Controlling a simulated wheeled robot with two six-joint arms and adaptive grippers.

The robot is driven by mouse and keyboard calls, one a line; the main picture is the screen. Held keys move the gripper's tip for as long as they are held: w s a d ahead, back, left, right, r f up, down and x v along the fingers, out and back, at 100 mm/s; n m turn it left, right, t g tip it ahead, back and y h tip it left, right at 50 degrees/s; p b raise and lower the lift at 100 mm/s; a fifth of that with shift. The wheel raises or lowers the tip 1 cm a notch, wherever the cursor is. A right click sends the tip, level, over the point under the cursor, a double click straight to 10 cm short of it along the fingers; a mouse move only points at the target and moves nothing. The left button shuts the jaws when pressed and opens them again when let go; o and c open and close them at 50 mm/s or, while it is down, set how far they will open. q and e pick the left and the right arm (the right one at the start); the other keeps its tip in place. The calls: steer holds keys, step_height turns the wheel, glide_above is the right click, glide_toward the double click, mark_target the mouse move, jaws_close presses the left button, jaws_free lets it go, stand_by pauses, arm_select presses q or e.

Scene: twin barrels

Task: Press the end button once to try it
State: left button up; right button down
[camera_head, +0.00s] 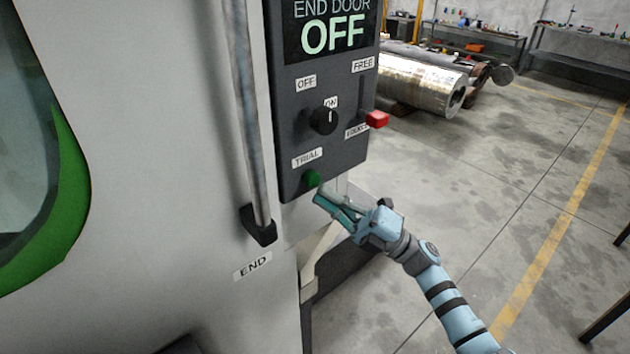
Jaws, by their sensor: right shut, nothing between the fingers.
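The dark control panel (290,120) is on the side of a pale machine, and its display (332,30) reads END DOOR OFF. A green button (312,178) sits low on the panel under a TRIAL label (307,158). My right gripper (320,195) is shut and empty, with its tips just below and right of the green button. I cannot tell whether the tips touch it. A black knob (323,120) sits between labels reading OFF and ON. A red-tipped lever (377,119) sticks out at the panel's right side. My left gripper is not in view.
Metal cylinders (420,82) lie on the floor behind. Workbenches (480,38) stand at the back wall. The floor on the right is mostly open.

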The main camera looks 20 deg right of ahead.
stand_by(0.5)
steer(key=shift+w+a+b, duration=0.15)
steer(key=shift+w+b, duration=0.15)
steer(key=shift+w, duration=0.1)
steer(key=shift+w+a+b, duration=0.2)
steer(key=shift+w+b, duration=0.2)
steer(key=shift+w, duration=0.2)
stand_by(0.7)
steer(key=shift+s, duration=0.1)
steer(key=shift+s+d+p, duration=0.35)
steer(key=shift+s, duration=0.5)
steer(key=s, duration=0.1)
steer(key=s+d+p, duration=0.1)
steer(key=s, duration=0.2)
steer(key=shift+s+d+p, duration=0.3)
steer(key=shift+s+p, duration=0.05)
steer(key=shift+s, duration=0.05)
stand_by(0.5)
